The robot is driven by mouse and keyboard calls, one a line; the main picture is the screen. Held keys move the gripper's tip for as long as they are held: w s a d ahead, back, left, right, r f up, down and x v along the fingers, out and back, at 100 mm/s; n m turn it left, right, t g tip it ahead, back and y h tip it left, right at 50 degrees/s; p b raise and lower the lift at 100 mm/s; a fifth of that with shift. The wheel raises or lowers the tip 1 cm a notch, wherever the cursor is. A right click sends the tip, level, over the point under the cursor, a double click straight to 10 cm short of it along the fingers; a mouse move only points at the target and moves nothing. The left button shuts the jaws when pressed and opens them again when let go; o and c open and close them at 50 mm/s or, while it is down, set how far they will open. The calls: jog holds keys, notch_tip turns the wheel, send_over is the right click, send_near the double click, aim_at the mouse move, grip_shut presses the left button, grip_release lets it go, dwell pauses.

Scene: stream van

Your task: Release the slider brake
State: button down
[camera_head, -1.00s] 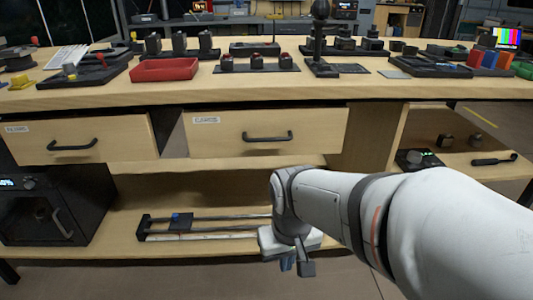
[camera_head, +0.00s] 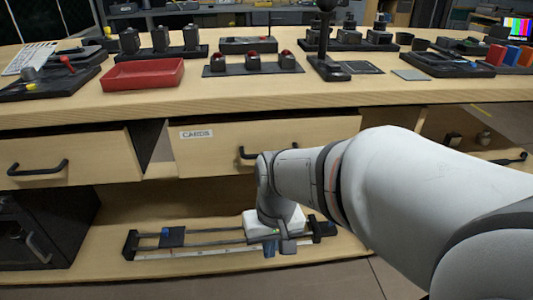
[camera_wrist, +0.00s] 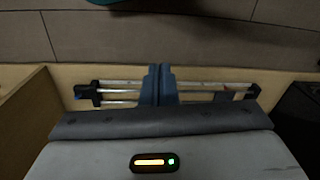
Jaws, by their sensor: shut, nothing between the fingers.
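The slider (camera_head: 200,238) lies on the lower shelf, two dark parallel rails between black end blocks, with a pale strip along its front. A black carriage with a small blue knob (camera_head: 166,233) sits near its left end. In the wrist view the rails (camera_wrist: 125,85) run across behind my fingers; the carriage (camera_wrist: 229,96) shows at the right, and a dark end block (camera_wrist: 88,94) at the left. My gripper (camera_head: 277,250) is shut and empty over the right half of the slider; its fingers (camera_wrist: 158,72) hide the middle of the rails. I cannot make out the brake clearly.
A black cabinet (camera_head: 30,235) stands left of the slider. The tabletop holds a red tray (camera_head: 143,74) and several control panels.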

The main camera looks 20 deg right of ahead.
jog(key=w+d+f+m+t+y+p, duration=0.65)
jog(key=w+d+f+m+y, duration=0.45)
jog(key=m, duration=0.9)
jog(key=s+d+f+m+t+h+p, duration=0.1)
jog(key=s+d+f+m+t+h, duration=0.1)
jog(key=d+f+m+h, duration=0.4)
jog(key=s+d+f+m+t+h+p, duration=0.1)
jog(key=s+d+f+m+t+h, duration=0.2)
jog(key=d+f+m+h, duration=0.4)
jog(key=s+d+f+m, duration=0.1)
jog(key=d+f+m, duration=0.1)
jog(key=d, duration=0.6)
jog(key=shift+f+m+t, duration=0.35)
jog(key=shift+f+m, duration=0.05)
jog(key=shift+f, duration=0.1)
